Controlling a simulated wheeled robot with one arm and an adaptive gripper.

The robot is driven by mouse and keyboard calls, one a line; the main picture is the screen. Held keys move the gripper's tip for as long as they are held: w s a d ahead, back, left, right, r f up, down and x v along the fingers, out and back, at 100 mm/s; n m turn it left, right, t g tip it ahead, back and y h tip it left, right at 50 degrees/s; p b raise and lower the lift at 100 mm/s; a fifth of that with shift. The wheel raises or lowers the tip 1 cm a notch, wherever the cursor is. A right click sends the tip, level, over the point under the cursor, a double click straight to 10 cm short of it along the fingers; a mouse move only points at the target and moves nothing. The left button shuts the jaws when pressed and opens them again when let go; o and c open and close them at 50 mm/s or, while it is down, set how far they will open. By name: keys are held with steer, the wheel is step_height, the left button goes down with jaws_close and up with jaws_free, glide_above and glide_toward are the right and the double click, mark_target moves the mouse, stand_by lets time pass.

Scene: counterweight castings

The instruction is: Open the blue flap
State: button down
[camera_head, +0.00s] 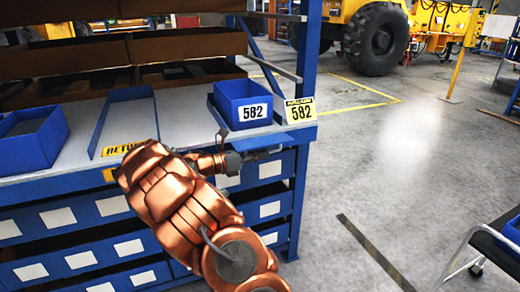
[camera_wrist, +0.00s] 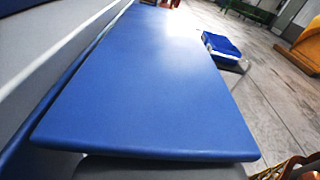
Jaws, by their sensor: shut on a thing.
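A broad blue panel (camera_wrist: 150,80), which I take to be the blue flap, fills the middle of the wrist view. Its near rounded edge lies just above a grey part of my gripper (camera_wrist: 155,168). In the head view my gripper (camera_head: 268,152) is at the right end of the rack's front, just below the shelf edge and bin 582. It is shut on the flap's edge. The other finger is hidden in the wrist view. The head view does not clearly separate the flap from the blue fronts.
A blue bin labelled 582 (camera_head: 243,104) stands on the grey shelf above, beside a yellow 582 sign (camera_head: 300,110). Another blue bin (camera_head: 32,138) is at left. Blue drawers with white labels (camera_head: 83,259) lie below. Open floor (camera_head: 400,170) extends right; a chair (camera_head: 497,250) stands at lower right.

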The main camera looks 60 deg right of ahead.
steer(key=shift+a+r+n+p, duration=0.1)
steer(key=shift+r+n+p, duration=0.3)
steer(key=shift+p, duration=0.5)
steer(key=shift+s+r+p, duration=0.1)
steer(key=shift+r+p, duration=0.05)
steer(key=shift+p, duration=0.75)
steer(key=shift+n, duration=0.3)
steer(key=shift+f, duration=0.2)
steer(key=c, duration=1.2)
jaws_free()
steer(key=shift+s, duration=0.1)
steer(key=shift+c, duration=0.2)
steer(key=shift+a, duration=0.1)
steer(key=v, duration=1.2)
